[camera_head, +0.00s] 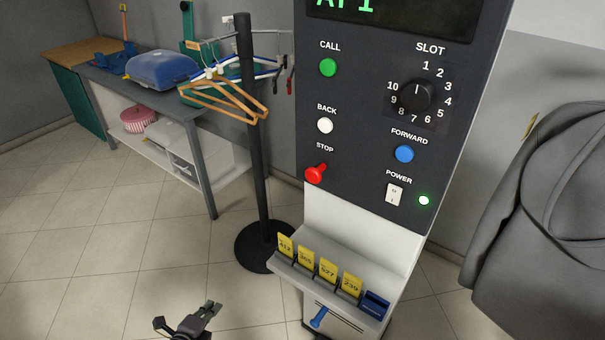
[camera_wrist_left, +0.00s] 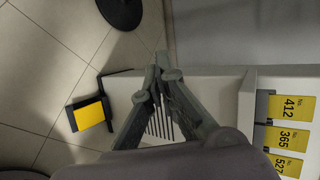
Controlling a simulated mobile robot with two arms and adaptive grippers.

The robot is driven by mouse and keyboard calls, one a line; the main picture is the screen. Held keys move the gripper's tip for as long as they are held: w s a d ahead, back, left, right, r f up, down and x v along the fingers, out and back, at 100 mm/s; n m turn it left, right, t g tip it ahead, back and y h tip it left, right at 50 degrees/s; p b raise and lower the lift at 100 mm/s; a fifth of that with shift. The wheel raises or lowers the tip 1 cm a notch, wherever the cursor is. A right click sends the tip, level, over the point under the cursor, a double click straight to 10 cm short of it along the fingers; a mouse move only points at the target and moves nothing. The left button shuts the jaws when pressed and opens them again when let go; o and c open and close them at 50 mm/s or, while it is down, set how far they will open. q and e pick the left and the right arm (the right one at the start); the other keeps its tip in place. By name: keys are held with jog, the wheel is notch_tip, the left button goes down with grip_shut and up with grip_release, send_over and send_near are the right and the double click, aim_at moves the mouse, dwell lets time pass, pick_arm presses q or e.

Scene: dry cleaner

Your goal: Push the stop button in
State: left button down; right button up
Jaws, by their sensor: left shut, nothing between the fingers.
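The red stop button (camera_head: 316,173) is a mushroom knob under the STOP label, at the lower left of the dark control panel (camera_head: 360,150). It stands out from the panel on a red stem. My left gripper (camera_head: 210,307) is low at the bottom of the head view, left of and well below the button, and does not touch it. In the left wrist view my left gripper (camera_wrist_left: 163,65) has its fingertips together with nothing between them. The stop button does not show in that view. My right gripper is not in view.
Green call (camera_head: 328,67), white back (camera_head: 325,125) and blue forward (camera_head: 404,154) buttons, a slot dial (camera_head: 416,97) and a power switch (camera_head: 394,193) share the panel. Yellow tickets (camera_head: 328,271) stand on the ledge below. A black post (camera_head: 252,130) with hangers stands left; a grey jacket (camera_head: 550,200) hangs right.

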aim_at(312, 178)
pick_arm(q)
jog(key=w+d+r+m+t+h+p, duration=0.1)
jog(key=w+d+r+m, duration=0.15)
jog(key=r, duration=0.35)
jog(key=w+d+r+m+t+h, duration=0.1)
jog(key=w+r+m, duration=0.1)
jog(key=r+m, duration=0.3)
jog(key=s+d+r+m+h, duration=0.1)
jog(key=d+r+m, duration=0.3)
jog(key=r, duration=0.4)
jog(key=s+d+r+m+h+p, duration=0.1)
jog(key=d+r+m+h, duration=0.3)
jog(key=r, duration=0.5)
jog(key=s+d+r+m+g+h+p, duration=0.1)
jog(key=d+r+m+h, duration=0.2)
jog(key=r+m, duration=0.5)
jog(key=shift+s+d+r, duration=0.3)
jog(key=shift+d, duration=0.2)
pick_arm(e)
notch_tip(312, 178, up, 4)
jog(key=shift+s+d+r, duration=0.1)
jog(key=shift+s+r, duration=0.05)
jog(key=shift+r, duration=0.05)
pick_arm(q)
jog(key=shift+w+p, duration=0.1)
jog(key=shift+p, duration=0.2)
